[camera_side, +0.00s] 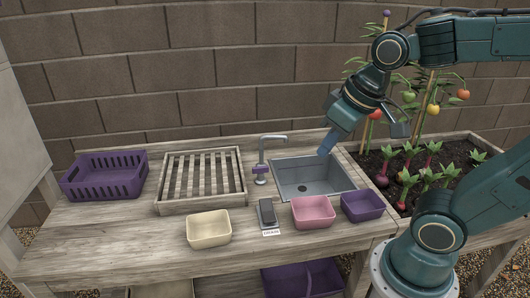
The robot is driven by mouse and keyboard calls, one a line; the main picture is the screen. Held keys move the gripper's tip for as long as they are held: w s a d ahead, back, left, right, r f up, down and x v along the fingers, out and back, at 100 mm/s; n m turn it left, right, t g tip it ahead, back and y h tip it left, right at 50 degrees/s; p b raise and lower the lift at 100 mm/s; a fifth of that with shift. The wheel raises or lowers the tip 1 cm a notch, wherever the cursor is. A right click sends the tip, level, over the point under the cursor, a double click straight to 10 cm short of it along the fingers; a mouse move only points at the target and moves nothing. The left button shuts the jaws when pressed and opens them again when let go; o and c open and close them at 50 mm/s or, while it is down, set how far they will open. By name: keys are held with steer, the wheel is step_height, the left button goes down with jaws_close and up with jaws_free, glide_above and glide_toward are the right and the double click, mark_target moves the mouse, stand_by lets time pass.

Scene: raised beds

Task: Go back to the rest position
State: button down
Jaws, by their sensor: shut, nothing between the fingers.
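My gripper (326,146) hangs above the right part of the grey sink (284,191), fingers pointing down and to the left. Its fingers are together with nothing visible between them. My arm reaches in from the right side, over the raised bed.
On the wooden bench stand a purple crate (104,190), a slatted wooden tray (161,203), a tap (261,158), and cream (209,230), pink (313,214) and purple (362,208) bins. A dark device (266,212) lies between bins. Plants (428,165) fill the bed at right.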

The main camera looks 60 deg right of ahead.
steer(key=shift+t, duration=0.4)
steer(key=shift+s+a+r, duration=0.15)
steer(key=shift+s+r, duration=0.05)
steer(key=shift+s, duration=0.9)
steer(key=shift+s+a+r, duration=0.15)
steer(key=shift+s+r, duration=0.05)
steer(key=shift+s, duration=0.9)
